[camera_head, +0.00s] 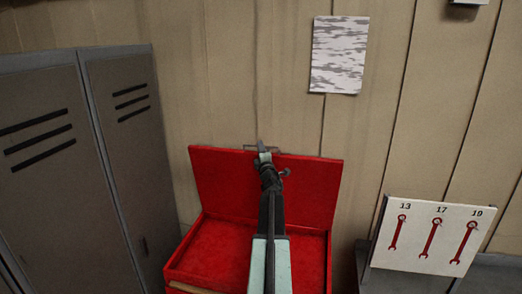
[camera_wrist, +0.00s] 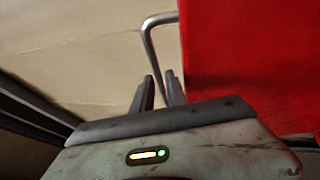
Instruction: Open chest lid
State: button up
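The red chest (camera_head: 176,273) stands against the wall in the head view. Its lid (camera_head: 315,185) is raised and stands nearly upright, with the red inside showing. A thin metal handle (camera_head: 249,147) is at the lid's top edge; it shows as a bent bar in the wrist view (camera_wrist: 148,38). My gripper (camera_head: 266,152) is at the lid's top edge by the handle. In the wrist view its fingers (camera_wrist: 162,82) are a little apart, with the bar running down between or just behind them. Contact is not clear. My arm hides the middle of the chest.
Grey lockers (camera_head: 100,130) stand close on the left. A white board with red wrenches (camera_head: 430,235), numbered 13, 17 and 19, stands on the right. A paper sheet (camera_head: 339,55) hangs on the beige panelled wall (camera_head: 230,80) behind the lid.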

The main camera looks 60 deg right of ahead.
jog(key=b+v, duration=0.1)
jog(key=v, duration=0.6)
jog(key=shift+s+a+b, duration=0.25)
jog(key=shift+a+b, duration=0.05)
jog(key=shift+b, duration=0.1)
jog(key=shift+f, duration=0.1)
